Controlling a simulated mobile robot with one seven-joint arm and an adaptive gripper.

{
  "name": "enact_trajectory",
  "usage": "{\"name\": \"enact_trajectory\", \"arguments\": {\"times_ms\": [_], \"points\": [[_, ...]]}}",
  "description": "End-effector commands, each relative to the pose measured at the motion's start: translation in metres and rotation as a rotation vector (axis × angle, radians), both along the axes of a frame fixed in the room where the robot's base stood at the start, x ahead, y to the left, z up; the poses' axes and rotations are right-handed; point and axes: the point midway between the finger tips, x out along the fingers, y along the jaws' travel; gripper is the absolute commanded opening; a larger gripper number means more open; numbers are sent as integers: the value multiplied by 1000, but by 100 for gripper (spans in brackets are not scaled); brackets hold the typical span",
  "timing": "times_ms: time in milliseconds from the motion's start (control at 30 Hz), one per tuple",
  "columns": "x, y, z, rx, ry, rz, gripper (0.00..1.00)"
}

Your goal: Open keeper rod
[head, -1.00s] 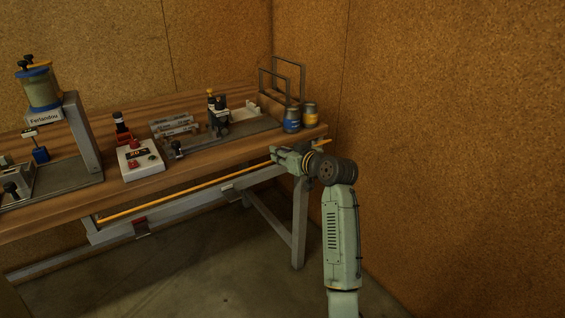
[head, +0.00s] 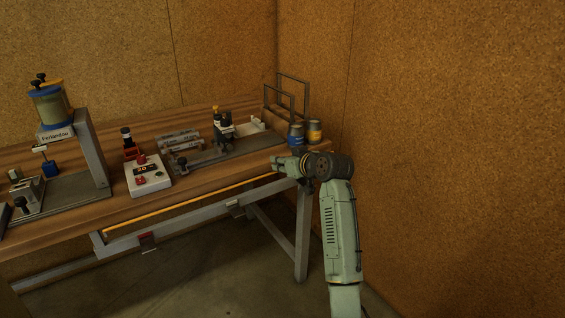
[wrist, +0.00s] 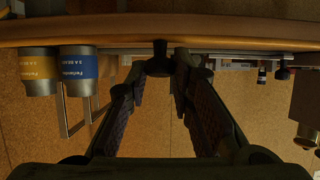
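A long thin orange-yellow rod (head: 190,205), which I take to be the keeper rod, runs along the front of the workbench just under its top. Its right end is hidden by my gripper and wrist. My gripper (head: 277,164) is at the bench's right front corner, pointing left, close to the rod in the head view. In the wrist view my gripper (wrist: 160,78) has its fingers apart, with a dark knob-like piece (wrist: 160,63) between or just beyond the tips. I cannot tell whether they touch it.
The bench top (head: 110,207) holds a white control box (head: 148,176), a fixture (head: 205,150), a dispenser stand (head: 92,155), and a blue can (head: 296,137) and yellow can (head: 314,133) near my wrist. A cork wall (head: 460,140) stands close on the right.

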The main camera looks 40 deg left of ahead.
Motion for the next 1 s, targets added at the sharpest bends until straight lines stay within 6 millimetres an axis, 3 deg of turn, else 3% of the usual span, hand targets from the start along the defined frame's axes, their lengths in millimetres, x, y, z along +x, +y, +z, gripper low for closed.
{"name": "enact_trajectory", "arguments": {"times_ms": [267, 633, 1000], "points": [[0, 0, 0, -1, 0, 0, 40], [-2, -5, 2, 0, 1, 0, 40], [-26, -66, 31, 2, -1, -2, 40]]}}
